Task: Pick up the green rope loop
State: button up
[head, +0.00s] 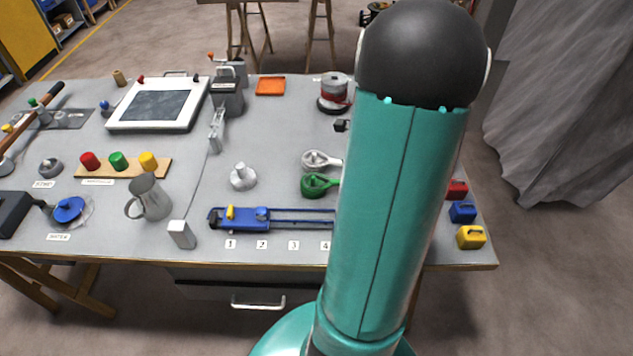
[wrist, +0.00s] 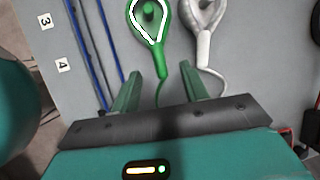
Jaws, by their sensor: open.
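The green rope loop (head: 317,187) lies on the grey table in the head view, partly hidden behind my arm. In the wrist view the green loop (wrist: 164,60) lies just beyond my gripper (wrist: 158,82), with its round eye at the top and its neck pointing down between the two fingers. A green post-like centre shows inside the eye. My gripper is open, its fingers on either side of the neck's line, and nothing is held. My gripper is hidden behind my arm in the head view.
A white rope loop (wrist: 205,40) lies close to the right of the green one. A blue rail with a slider (head: 255,217) runs along the left side, with number labels. Red, blue and yellow blocks (head: 463,211) stand at the table's right edge.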

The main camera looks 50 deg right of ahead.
aim_at(337, 180)
jog(key=x, duration=0.5)
jog(key=shift+a+f, duration=0.1)
jog(key=shift+f, duration=0.25)
grip_shut()
jog(key=shift+r, duration=0.1)
jog(key=shift+r, duration=0.45)
notch_tip(337, 180, up, 3)
jog(key=shift+s+f, duration=0.1)
jog(key=shift+f, duration=0.1)
jog(key=s+a+r, duration=0.6)
jog(key=s+r, duration=0.3)
jog(key=s, duration=0.3)
jog(key=shift+s+a+r, duration=0.2)
